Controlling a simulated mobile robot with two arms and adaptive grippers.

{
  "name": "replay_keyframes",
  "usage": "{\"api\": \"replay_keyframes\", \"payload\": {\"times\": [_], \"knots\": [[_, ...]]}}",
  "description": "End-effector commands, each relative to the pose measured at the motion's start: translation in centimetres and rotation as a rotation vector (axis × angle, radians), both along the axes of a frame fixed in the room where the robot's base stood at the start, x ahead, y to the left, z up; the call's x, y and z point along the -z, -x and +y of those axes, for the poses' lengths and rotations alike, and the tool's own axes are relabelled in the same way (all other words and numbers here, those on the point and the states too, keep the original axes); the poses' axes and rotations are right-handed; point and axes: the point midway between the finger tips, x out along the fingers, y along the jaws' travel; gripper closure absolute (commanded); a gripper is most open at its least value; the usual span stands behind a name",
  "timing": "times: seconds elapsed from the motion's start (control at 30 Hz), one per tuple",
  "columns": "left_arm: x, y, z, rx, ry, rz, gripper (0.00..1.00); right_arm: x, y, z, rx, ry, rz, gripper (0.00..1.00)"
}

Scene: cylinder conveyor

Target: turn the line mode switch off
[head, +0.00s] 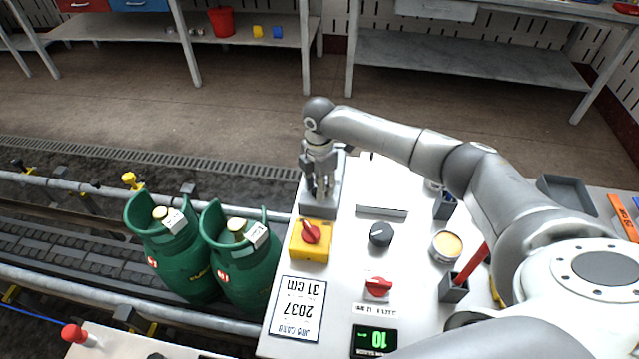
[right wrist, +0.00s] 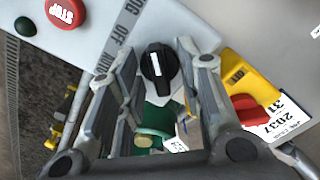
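The line mode switch is a black rotary knob (right wrist: 160,68) with a white pointer line, in the right wrist view. It sits on a light grey panel beside printed words, of which OFF and AUTO are readable. My right gripper (head: 319,190) points down over a grey box on the panel's far left end in the head view, and hides the knob there. In the right wrist view its fingers (right wrist: 163,58) are apart, one on each side of the knob. I cannot tell whether they touch it. My left gripper is not in view.
A yellow box with a red rotary switch (head: 311,233) stands just in front of the right gripper. Another black knob (head: 381,235) and a red switch (head: 378,287) are nearby. A red STOP button (right wrist: 66,12) is close too. Green gas cylinders (head: 177,252) stand on the conveyor.

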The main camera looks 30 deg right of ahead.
Motion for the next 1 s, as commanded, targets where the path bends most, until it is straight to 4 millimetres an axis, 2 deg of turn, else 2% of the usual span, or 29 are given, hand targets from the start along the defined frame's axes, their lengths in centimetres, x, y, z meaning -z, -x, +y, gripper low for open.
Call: {"api": "replay_keyframes", "payload": {"times": [0.17,0.43,0.77,1.0], "knots": [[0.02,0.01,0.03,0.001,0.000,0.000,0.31,0.01,0.00,-0.01,0.000,0.000,0.000,0.66],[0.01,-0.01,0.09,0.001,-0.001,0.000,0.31,-0.03,0.00,-0.02,0.000,0.000,0.000,1.00],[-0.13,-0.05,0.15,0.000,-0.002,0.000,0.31,-0.10,0.00,-0.03,-0.023,0.000,0.001,1.00],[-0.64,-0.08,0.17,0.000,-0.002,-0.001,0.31,-0.21,-0.05,-0.03,-0.137,-0.002,0.000,1.00]]}}
